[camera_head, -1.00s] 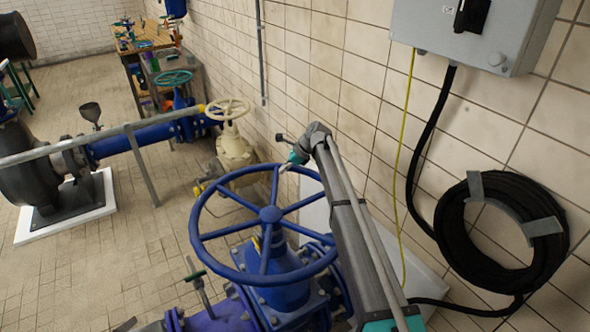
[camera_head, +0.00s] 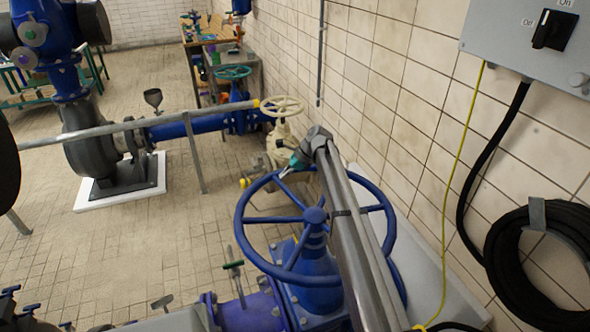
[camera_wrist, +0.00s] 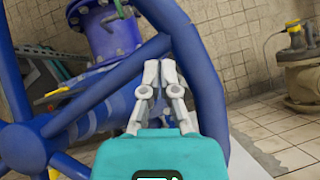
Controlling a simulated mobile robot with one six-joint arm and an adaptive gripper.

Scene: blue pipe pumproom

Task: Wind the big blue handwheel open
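The big blue handwheel (camera_head: 240,222) lies roughly level on its blue valve in the head view, with several spokes running to a central hub (camera_head: 315,216). My gripper (camera_head: 287,172) is at the far left part of the rim. In the wrist view, the wheel's hub (camera_wrist: 22,150) is at the left and its rim (camera_wrist: 209,100) passes just right of my fingers. My gripper (camera_wrist: 160,66) has its fingertips close together with nothing seen between them. A spoke (camera_wrist: 100,92) runs just left of and behind the fingers. Contact with spoke or rim cannot be told.
The tiled wall (camera_head: 420,110) runs close along the right, with a grey switch box (camera_head: 505,45) and a black hose coil (camera_head: 510,255). A cream valve (camera_head: 280,140) stands beyond the wheel. A grey rail (camera_head: 100,131) crosses the left. Tiled floor lies open at left.

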